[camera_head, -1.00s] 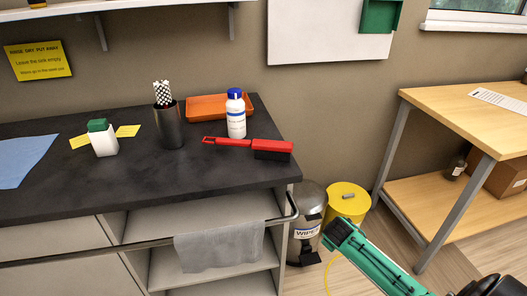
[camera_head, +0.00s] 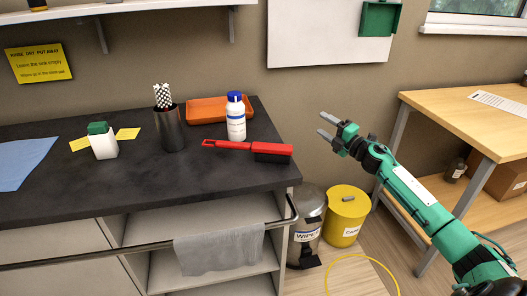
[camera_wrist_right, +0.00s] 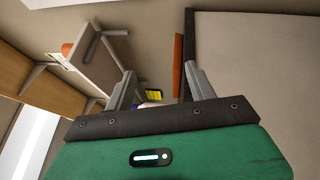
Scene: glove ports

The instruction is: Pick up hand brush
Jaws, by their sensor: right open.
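The hand brush (camera_head: 247,149) is red with dark bristles. It lies on the dark countertop (camera_head: 90,190) near its right front corner, with its handle pointing left. My right gripper (camera_head: 325,125) is open and empty, raised to the right of the counter and apart from the brush. In the right wrist view its two grey fingers (camera_wrist_right: 158,92) stand wide apart with nothing between them, and I cannot make out the brush there. My left gripper is not in view.
A white bottle with a blue cap (camera_head: 236,118) stands just behind the brush, before an orange tray (camera_head: 206,108). A dark cup (camera_head: 171,130) stands to the left. A rail (camera_head: 291,207) runs along the counter front. Bins (camera_head: 345,213) stand on the floor at right.

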